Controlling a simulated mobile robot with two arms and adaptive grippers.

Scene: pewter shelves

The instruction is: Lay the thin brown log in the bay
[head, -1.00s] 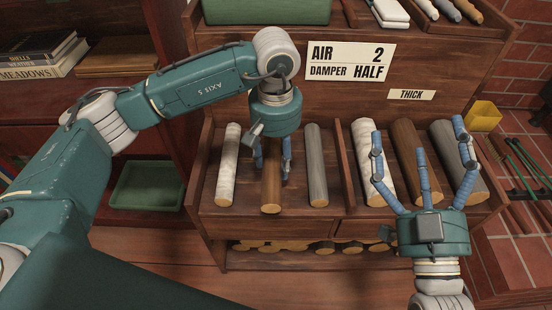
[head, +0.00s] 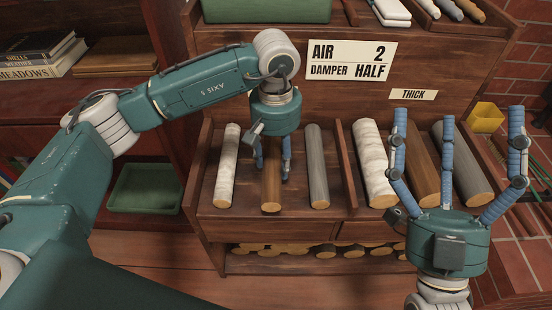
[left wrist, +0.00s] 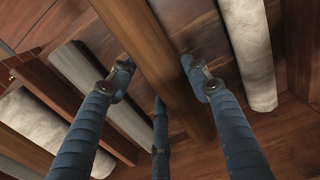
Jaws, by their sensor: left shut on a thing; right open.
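The thin brown log (head: 271,192) lies in the left compartment (head: 285,228) of the wooden rack, between a thin white log (head: 228,170) and a thin grey log (head: 317,170). My left gripper (head: 272,165) reaches down over it and is shut on it. In the left wrist view the brown log (left wrist: 133,30) passes between the blue fingers; whether it is clear of the compartment floor I cannot tell. My right gripper (head: 458,118) is open and empty, fingers up, in front of the right compartment, hiding parts of the thick logs.
Thick white (head: 371,165), brown (head: 421,165) and grey (head: 465,165) logs lie in the right compartment under the "THICK" label (head: 413,94). A sign (head: 347,61) reads "AIR 2, DAMPER HALF". A green tray (head: 146,188) stands at left.

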